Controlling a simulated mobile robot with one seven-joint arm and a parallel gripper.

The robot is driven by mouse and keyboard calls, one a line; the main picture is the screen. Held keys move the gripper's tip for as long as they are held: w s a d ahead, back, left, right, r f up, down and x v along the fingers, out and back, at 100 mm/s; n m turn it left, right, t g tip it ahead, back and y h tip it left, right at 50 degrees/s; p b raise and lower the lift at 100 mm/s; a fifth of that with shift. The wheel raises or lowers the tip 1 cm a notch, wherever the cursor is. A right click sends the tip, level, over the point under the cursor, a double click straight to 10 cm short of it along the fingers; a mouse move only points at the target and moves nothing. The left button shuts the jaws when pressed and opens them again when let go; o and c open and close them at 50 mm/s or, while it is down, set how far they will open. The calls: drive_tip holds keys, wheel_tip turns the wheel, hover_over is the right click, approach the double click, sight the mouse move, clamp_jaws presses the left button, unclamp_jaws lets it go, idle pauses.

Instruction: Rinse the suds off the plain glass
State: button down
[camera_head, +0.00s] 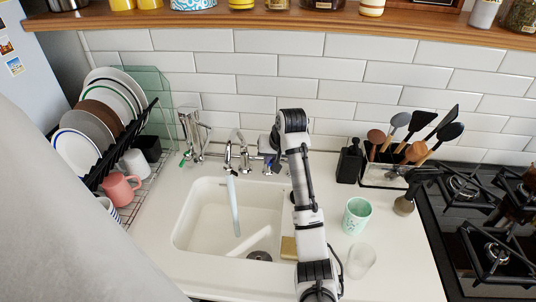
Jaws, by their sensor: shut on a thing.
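My gripper (272,160) is at the back of the sink, beside the tap (236,150). It is shut on what looks like the tap's right-hand handle; the small grip is partly hidden by my wrist. A pale blue stream of water (235,208) falls from the spout into the white sink (202,215). The plain glass (361,261) stands on the counter right of the sink, well apart from my gripper. It looks cloudy whitish; suds cannot be made out clearly.
A teal patterned cup (357,216) stands behind the plain glass. A yellow sponge (289,247) lies at the sink's right edge. A utensil holder (383,175) and the gas hob (485,235) are at right. A dish rack (150,185) with plates and mugs is at left.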

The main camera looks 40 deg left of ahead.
drive_tip(key=shift+w+d+n+g, duration=0.15)
drive_tip(key=shift+w+n+g, duration=0.15)
drive_tip(key=shift+n, duration=0.4)
drive_tip(key=c, duration=1.5)
unclamp_jaws()
drive_tip(key=shift+r, duration=0.1)
drive_tip(key=v, duration=0.7)
drive_tip(key=p+v, duration=0.1)
drive_tip(key=v, duration=0.5)
drive_tip(key=shift+d+r, duration=0.25)
drive_tip(key=shift+d, duration=0.1)
